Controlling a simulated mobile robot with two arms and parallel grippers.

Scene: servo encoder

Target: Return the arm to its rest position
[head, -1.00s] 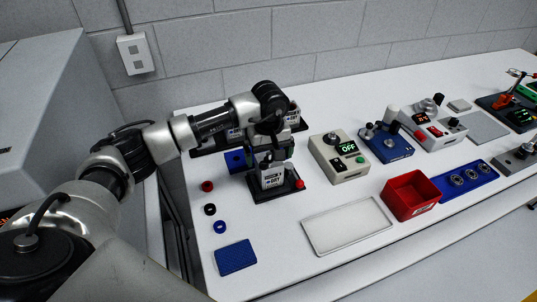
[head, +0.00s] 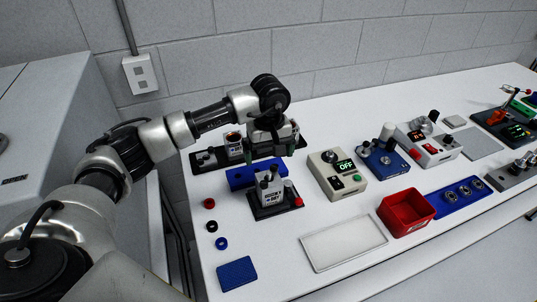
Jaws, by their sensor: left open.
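My left arm comes in from the left and reaches over the back left of the white table. My left gripper (head: 270,148) points down and is open, above and behind a white block (head: 270,191) with dark print. My right gripper is not in view.
A blue block (head: 243,176) and a black rack (head: 207,160) lie near the gripper. A beige box reading OFF (head: 336,174), a blue device (head: 383,161), a red bin (head: 405,212) and a white tray (head: 343,243) stand to the right. The front left holds small rings and a blue pad (head: 236,273).

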